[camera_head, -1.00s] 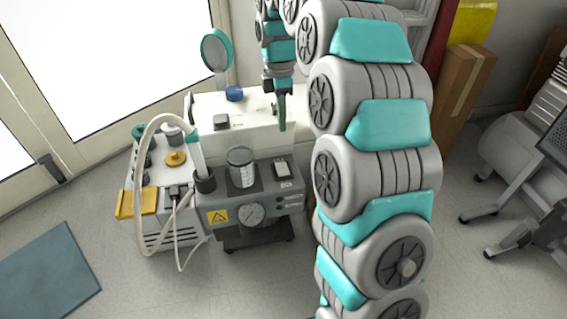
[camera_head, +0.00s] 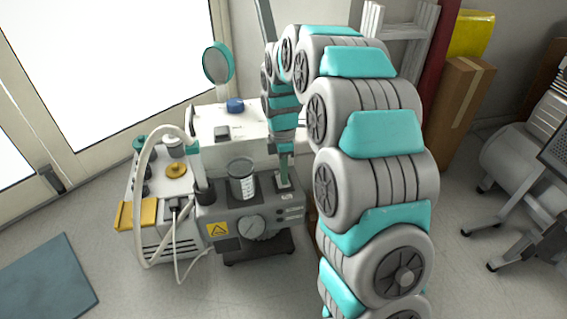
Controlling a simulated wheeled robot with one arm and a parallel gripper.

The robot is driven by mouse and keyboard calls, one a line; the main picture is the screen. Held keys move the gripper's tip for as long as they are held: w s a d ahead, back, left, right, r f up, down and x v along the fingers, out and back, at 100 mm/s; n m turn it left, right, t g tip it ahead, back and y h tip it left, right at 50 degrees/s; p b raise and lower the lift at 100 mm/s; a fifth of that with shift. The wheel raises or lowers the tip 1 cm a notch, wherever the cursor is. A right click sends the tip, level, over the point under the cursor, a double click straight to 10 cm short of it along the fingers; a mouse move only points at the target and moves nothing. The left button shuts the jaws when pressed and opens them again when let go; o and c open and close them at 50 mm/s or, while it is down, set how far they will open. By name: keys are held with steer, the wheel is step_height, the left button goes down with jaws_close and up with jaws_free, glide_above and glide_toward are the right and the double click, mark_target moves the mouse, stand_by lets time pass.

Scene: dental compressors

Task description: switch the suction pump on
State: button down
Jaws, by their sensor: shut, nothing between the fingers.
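A grey unit with a round gauge, a yellow warning label and a clear jar (camera_head: 241,182) on top, which looks like the suction pump (camera_head: 222,212), stands left of my arm. A small pale switch (camera_head: 283,185) sits on its top face, right of the jar. My gripper (camera_head: 284,178) is shut and empty, pointing down with its tips at this switch and covering part of it. I cannot tell whether the tips touch it or which way the switch is set.
A white box (camera_head: 240,125) with a blue knob stands behind the grey unit. A white unit with a yellow tray (camera_head: 137,216) and a pale hose (camera_head: 141,170) stands at the left. A cardboard box (camera_head: 462,105) and a wheeled grey stand (camera_head: 515,170) are at the right.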

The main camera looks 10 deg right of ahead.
steer(key=shift+f, duration=0.3)
steer(key=shift+s, duration=0.1)
